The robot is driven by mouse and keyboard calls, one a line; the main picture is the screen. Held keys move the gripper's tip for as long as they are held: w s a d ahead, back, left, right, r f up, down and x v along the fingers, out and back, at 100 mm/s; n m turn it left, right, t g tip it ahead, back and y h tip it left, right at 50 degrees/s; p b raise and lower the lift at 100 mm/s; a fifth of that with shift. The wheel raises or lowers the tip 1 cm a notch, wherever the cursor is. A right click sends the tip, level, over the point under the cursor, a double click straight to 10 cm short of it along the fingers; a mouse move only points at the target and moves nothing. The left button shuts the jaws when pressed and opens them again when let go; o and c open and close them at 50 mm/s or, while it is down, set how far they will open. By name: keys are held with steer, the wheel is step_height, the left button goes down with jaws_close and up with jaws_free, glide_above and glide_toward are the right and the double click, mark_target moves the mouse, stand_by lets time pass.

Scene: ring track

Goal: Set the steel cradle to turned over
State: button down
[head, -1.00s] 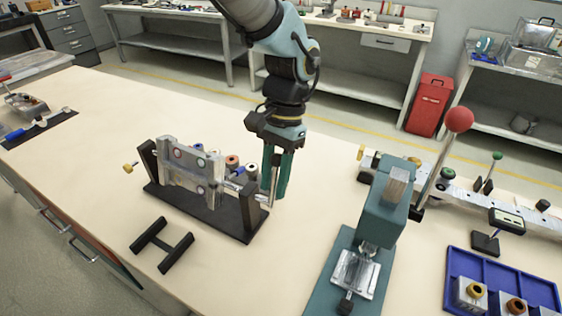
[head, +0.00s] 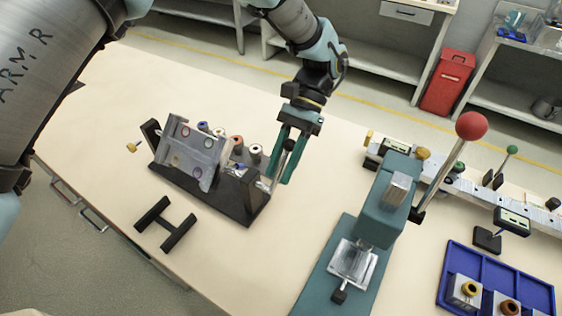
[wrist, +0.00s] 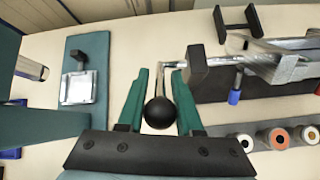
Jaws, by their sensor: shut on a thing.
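The steel cradle (head: 190,155) is a grey plate with several round seats, hung between two black uprights on a black base (head: 215,200). In the head view its plate leans at a slant and faces the front. A crank at its right end carries a black ball knob (wrist: 160,113). My gripper (head: 276,180) is at that right end, with its teal fingers on both sides of the knob, shut on the crank handle. In the wrist view the cradle (wrist: 285,65) shows only partly, at the right.
A black H-shaped rest (head: 166,224) lies in front of the cradle. Several spools (head: 237,145) stand behind it. A teal press (head: 375,215) with a red-balled lever (head: 470,126) stands to the right, beside a blue tray (head: 482,265). A yellow-headed pin (head: 133,148) is at the left.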

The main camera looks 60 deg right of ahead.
steer(key=shift+d+f+y+b, duration=0.2)
steer(key=shift+f+y+b, duration=0.35)
steer(key=shift+y, duration=0.4)
steer(key=shift+d+f+y+b, duration=0.2)
steer(key=shift+f+y+b, duration=0.25)
steer(key=shift+y, duration=0.5)
steer(key=shift+d+y, duration=0.1)
steer(key=shift+y, duration=0.2)
steer(key=c, duration=0.6)
jaws_free()
steer(key=shift+r, duration=0.1)
steer(key=shift+r, duration=0.15)
steer(key=shift+r+b, duration=0.25)
steer(key=shift+b, duration=0.15)
step_height(320, 180, up, 9)
steer(key=p, duration=0.6)
steer(key=shift+r, duration=0.15)
